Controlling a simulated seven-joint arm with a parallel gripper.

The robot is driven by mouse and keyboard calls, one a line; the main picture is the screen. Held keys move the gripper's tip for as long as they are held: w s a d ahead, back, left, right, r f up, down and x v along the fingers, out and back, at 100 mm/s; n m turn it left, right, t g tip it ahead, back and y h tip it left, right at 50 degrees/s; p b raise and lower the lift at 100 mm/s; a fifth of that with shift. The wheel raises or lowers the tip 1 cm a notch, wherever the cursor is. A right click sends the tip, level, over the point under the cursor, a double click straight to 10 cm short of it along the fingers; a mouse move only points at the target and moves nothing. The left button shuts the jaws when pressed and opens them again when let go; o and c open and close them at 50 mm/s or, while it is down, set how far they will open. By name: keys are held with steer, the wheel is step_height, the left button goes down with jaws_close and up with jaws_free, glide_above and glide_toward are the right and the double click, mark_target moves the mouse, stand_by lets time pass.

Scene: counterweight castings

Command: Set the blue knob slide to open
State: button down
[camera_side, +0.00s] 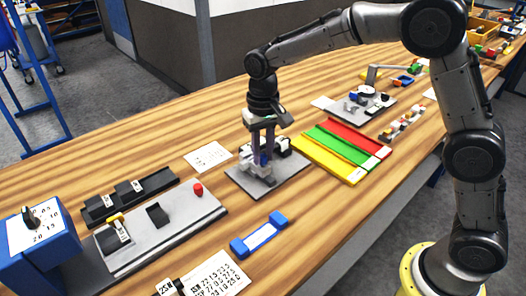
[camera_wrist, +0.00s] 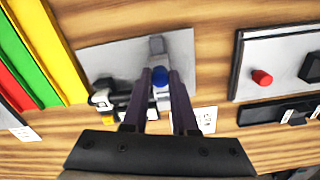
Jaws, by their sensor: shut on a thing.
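The blue knob (camera_wrist: 160,76) sits on a slide fixture on a grey plate (camera_wrist: 112,58). It also shows in the side view (camera_side: 263,160), partly covered by the fingers. My gripper (camera_wrist: 160,78) comes down from above, its two long fingers shut on the blue knob, one on each side. In the side view my gripper (camera_side: 262,155) stands over the grey plate (camera_side: 290,183). A light grey slide bar (camera_wrist: 156,45) reaches from the knob toward the plate's far edge in the wrist view. I cannot read any open or closed marking.
Yellow, green and red strips (camera_side: 340,152) lie right of the plate. A grey board with a red knob (camera_side: 198,189) is at the left. A blue-ended part (camera_side: 260,235) lies in front. A white printed card (camera_side: 208,157) is behind. Bare wood surrounds the plate.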

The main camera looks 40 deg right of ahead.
steer(key=shift+r, duration=0.1)
steer(key=shift+s, duration=1.1)
steer(key=c, duration=0.7)
jaws_free()
step_height(320, 180, up, 14)
